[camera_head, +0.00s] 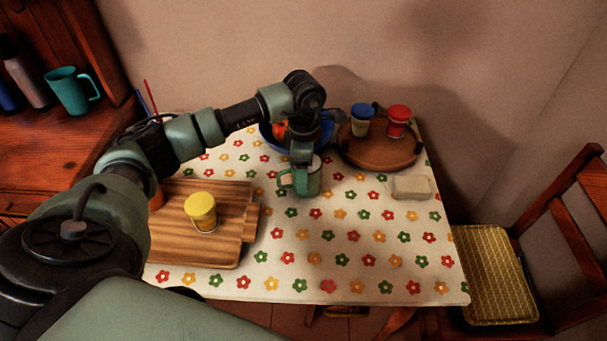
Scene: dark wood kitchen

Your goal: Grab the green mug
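A green mug (314,181) stands upright on the flowered tablecloth in the middle of the table, with its handle on the left. My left arm reaches in from the left, and my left gripper (302,158) points down at the mug's top, overlapping its rim in the picture. The fingers are too small and dark to tell whether they are open or shut, or whether they touch the mug. My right gripper is not in view. A second, teal mug (68,92) stands on the wooden cabinet at the left.
Behind the mug are a blue bowl (266,136), partly hidden by my arm, and a round wooden tray (377,157) with blue-lidded and red-lidded jars. A wooden board (185,245) with a yellow-lidded jar (201,211) lies left. The table's front right is clear.

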